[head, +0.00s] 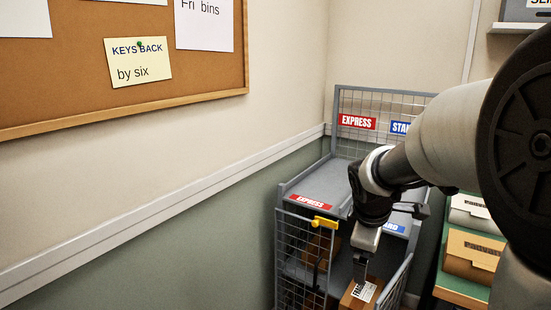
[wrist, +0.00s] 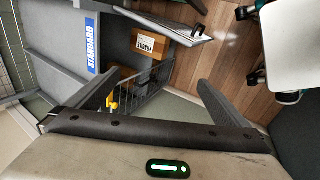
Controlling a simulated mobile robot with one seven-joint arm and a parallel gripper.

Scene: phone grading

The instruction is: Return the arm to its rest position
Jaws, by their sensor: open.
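My arm reaches in from the right of the head view, over a grey wire cage cart. My gripper (head: 361,268) points down above the cart's lower part, near a brown box with a white label (head: 352,296). In the wrist view the two fingers of my gripper (wrist: 157,95) stand wide apart with nothing between them. The brown box (wrist: 168,35) with a label reading FRAGILE lies beyond the fingers, apart from them. My arm hides part of the cart's shelf and its STANDARD sign.
The cart's grey top shelf (head: 318,186) carries a red EXPRESS label. A yellow latch (head: 325,223) sits on its mesh gate. Shelving with cardboard boxes (head: 472,255) stands close on the right. A cork board (head: 60,95) hangs on the left wall. Wooden floor (wrist: 215,60) shows beside the cart.

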